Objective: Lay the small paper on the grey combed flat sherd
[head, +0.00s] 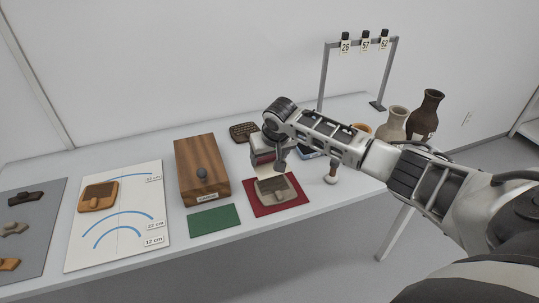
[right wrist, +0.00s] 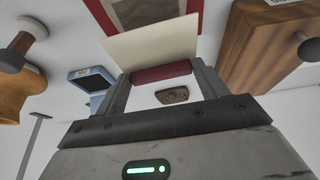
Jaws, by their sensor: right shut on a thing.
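The grey combed flat sherd (head: 276,191) lies on a dark red mat (head: 292,206) near the front of the table; its combing is too small to make out. In the right wrist view the mat (right wrist: 192,8) shows at the top. My right gripper (right wrist: 161,82) is shut on the small paper (right wrist: 150,42), a cream sheet with a dark red bar between the fingers. The paper (head: 267,175) is above the back part of the mat and sherd in the head view; contact cannot be told. My left gripper is not in view.
A wooden box (head: 191,160) with a knob and a green mat (head: 214,220) stand left of the red mat. A pestle-like tool (head: 332,173) and a blue box (head: 307,154) are on the right, vases (head: 429,112) behind. A sheet with blue arcs (head: 134,180) lies left.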

